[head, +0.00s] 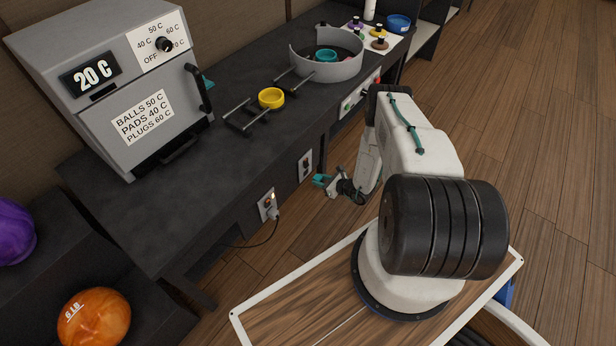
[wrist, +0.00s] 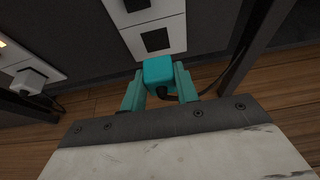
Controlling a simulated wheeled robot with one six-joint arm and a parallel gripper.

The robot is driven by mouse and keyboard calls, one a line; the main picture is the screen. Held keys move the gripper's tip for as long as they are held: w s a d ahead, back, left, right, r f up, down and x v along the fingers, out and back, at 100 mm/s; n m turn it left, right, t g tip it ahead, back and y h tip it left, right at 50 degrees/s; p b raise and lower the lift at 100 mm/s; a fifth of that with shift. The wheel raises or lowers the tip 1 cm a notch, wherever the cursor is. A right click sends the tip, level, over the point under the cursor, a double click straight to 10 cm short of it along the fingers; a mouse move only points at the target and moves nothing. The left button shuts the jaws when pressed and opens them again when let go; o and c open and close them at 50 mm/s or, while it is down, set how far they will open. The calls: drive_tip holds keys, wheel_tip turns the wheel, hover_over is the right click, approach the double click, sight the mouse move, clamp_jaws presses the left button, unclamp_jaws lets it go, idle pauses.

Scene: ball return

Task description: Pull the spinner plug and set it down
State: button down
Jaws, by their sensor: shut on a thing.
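My gripper (head: 330,184) is shut on a teal block-shaped plug, which I take as the spinner plug (wrist: 158,71). The plug sits between the two teal fingers, with a dark cord end at its near side. In the head view, the gripper is out in front of the bench, apart from the wall socket panel (head: 305,165). In the wrist view, the plug overlaps the lower edge of the white socket panel (wrist: 152,20); its dark square sockets look empty. The plug's prongs are hidden. The round grey spinner housing (head: 335,70) stands on the bench.
A second socket (head: 268,203) to the left holds a white plug with a black cord. A grey oven (head: 150,120), a yellow ring (head: 271,98) and a rail stand on the dark bench (head: 235,160). Wooden floor (head: 520,130) lies open to the right.

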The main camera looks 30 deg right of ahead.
drive_tip(key=shift+s+d, duration=0.25)
drive_tip(key=shift+s, duration=0.5)
